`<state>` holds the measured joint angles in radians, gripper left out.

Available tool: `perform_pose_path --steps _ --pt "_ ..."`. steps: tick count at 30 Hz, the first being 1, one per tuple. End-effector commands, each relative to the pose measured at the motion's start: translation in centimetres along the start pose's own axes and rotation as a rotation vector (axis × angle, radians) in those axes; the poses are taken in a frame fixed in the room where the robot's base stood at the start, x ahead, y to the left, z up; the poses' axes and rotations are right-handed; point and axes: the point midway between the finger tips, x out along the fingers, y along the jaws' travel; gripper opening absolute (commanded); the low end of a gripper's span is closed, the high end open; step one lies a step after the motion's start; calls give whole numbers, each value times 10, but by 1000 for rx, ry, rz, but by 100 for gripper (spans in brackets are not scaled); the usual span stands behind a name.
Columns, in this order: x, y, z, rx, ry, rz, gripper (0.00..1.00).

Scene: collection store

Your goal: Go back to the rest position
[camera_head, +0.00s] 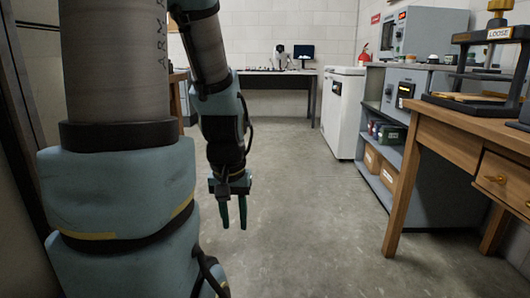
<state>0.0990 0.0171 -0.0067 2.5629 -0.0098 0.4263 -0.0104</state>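My gripper (233,213) hangs at the end of my arm, left of the picture's middle, pointing down over the bare floor. Its two dark green fingers are apart with a gap between them. Nothing shows between the fingers. My arm's large near links fill the left side of the view and hide part of the room behind them.
Concrete floor (305,200) is clear ahead. At right stand a wooden table (440,140) with a press (480,65) and a grey shelf unit (378,148). A white cabinet (343,115) stands further back. A desk (283,76) is at the far wall.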

Motion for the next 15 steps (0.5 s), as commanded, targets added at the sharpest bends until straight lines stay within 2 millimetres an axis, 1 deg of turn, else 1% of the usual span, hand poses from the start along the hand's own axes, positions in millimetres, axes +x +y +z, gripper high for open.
perform_pose_path --steps 1,5,8,15 --pt "-24 1 -4 4 1 0 35" --pt "-53 1 -8 8 2 -1 35" --pt "-79 1 -12 9 2 -1 35" --pt "-157 2 -23 12 3 -1 35"
